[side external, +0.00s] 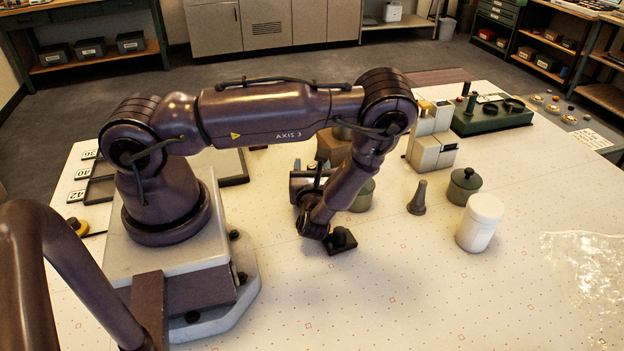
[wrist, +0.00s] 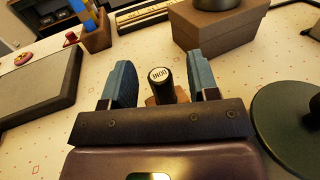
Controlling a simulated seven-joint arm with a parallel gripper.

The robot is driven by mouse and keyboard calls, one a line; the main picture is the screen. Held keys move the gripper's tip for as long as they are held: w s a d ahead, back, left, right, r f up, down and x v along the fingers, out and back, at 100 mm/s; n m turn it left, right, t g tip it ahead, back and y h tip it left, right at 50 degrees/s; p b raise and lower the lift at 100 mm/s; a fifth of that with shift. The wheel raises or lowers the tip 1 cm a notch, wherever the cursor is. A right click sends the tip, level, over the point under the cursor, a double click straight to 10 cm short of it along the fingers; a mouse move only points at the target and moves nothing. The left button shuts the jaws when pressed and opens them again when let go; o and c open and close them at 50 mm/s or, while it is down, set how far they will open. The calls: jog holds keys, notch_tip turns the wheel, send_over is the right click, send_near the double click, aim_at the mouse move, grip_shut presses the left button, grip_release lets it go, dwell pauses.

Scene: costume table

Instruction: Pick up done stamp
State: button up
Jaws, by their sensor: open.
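The done stamp (wrist: 160,86) stands between my gripper's two blue fingers in the wrist view. Its round white top has a dark label that looks upside down, and its dark handle and part of a brown base show below. My gripper (wrist: 158,65) is open, with one finger on each side of the stamp. In the side external view my forearm and wrist hide the stamp and most of the gripper.
A brown box (wrist: 218,22) stands beyond the right finger, and a round green lid (wrist: 288,125) is close on the right. A grey tray (wrist: 38,90) lies left.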

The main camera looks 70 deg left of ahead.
jog(key=shift+a, duration=0.3)
jog(key=c, duration=1)
jog(key=shift+r, duration=0.1)
